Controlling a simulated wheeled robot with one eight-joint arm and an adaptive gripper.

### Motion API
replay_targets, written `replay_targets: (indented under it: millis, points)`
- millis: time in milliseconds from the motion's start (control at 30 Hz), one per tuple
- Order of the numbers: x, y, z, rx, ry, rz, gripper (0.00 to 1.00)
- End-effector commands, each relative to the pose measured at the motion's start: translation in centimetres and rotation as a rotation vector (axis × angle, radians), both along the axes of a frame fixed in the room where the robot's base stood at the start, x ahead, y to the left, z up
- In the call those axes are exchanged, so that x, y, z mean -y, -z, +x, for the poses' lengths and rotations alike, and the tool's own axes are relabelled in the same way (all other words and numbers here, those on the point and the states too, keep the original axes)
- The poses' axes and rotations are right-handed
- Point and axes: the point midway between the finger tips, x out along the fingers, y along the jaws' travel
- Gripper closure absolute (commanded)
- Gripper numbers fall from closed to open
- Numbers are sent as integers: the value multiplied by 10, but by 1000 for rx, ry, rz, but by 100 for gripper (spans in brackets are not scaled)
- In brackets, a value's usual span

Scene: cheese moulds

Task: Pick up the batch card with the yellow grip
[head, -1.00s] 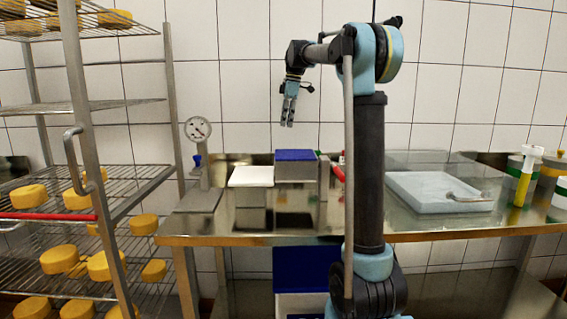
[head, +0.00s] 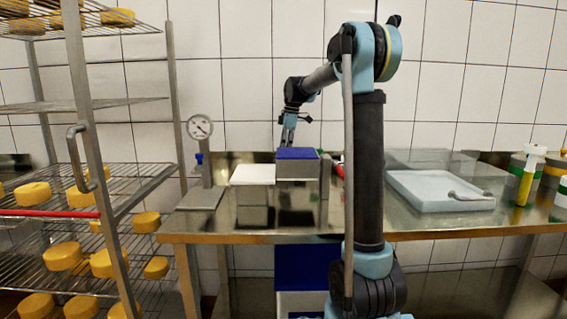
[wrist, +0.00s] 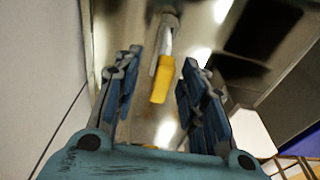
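A yellow grip (wrist: 162,80) on a pale, narrow stem shows between my fingers in the wrist view, farther off than the fingertips. I cannot make out a card face on it. In the head view it is not visible; the blue-topped block (head: 297,154) stands in front of that spot. My gripper (wrist: 157,66) is open, with one finger on each side of the grip and visible space between. In the head view my gripper (head: 287,138) points down behind the blue-topped block, its fingertips hidden.
A white-topped block (head: 253,174) stands left of the blue-topped one on the steel table (head: 420,236). A dial gauge (head: 199,127) on a post is farther left. A grey tray (head: 440,190) is at right, and a cheese rack (head: 100,205) stands at far left.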

Motion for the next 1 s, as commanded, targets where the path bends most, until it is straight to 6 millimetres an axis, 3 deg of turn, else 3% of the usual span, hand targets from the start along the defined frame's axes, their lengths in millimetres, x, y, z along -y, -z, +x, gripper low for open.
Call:
replay_targets:
  millis: [233,533,700,1000]
  points:
    - [-7,29,-2,0,0,0,62]
    - [-7,33,-2,0,0,0,62]
    - [-7,32,-2,0,0,0,98]
    - [-8,32,-2,0,-1,0,100]
